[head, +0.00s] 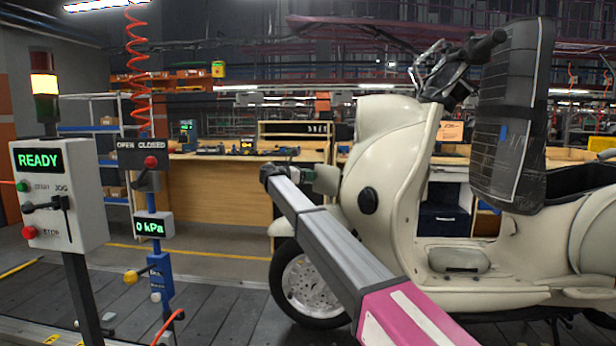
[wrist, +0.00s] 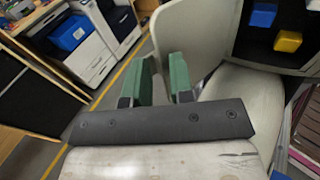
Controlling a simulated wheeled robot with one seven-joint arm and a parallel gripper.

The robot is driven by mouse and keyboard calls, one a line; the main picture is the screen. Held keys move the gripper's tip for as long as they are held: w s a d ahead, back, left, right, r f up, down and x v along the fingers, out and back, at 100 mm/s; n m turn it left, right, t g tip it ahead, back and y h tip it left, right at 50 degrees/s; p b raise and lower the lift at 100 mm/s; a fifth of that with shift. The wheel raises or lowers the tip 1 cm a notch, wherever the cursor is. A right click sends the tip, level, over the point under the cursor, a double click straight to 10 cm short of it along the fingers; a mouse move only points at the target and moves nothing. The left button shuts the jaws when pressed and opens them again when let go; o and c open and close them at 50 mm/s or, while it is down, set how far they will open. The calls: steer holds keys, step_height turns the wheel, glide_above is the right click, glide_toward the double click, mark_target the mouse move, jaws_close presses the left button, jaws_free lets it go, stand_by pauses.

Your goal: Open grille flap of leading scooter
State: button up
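The cream scooter (head: 385,170) stands side-on at the right of the head view, its front facing left. A small cream piece (head: 326,180) sticks out from its front, beside my gripper (head: 308,174). I cannot tell whether it is the grille flap. In the wrist view, my gripper (wrist: 163,75) has two green fingers with a gap between them. A cream curved panel (wrist: 190,35) shows behind and between the fingertips; no clear contact shows. More worn cream surface (wrist: 150,162) lies below the dark gripper bar. The grille itself is not clearly seen.
A control box reading READY (head: 50,190) and a post with an OPEN/CLOSED lever and a 0 kPa display (head: 153,226) stand at the left. A wooden bench (head: 205,205) is behind. A black wrapped pad (head: 510,120) covers the scooter's upper right. Slatted floor (head: 225,305) is clear at the front.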

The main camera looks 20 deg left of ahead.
steer(key=o, duration=0.5)
steer(key=shift+x, duration=1.1)
steer(key=shift+c, duration=0.2)
steer(key=shift+w+a, duration=0.1)
steer(key=shift+w, duration=0.1)
steer(key=v, duration=1.1)
steer(key=shift+s+a, duration=0.2)
steer(key=shift+s, duration=0.1)
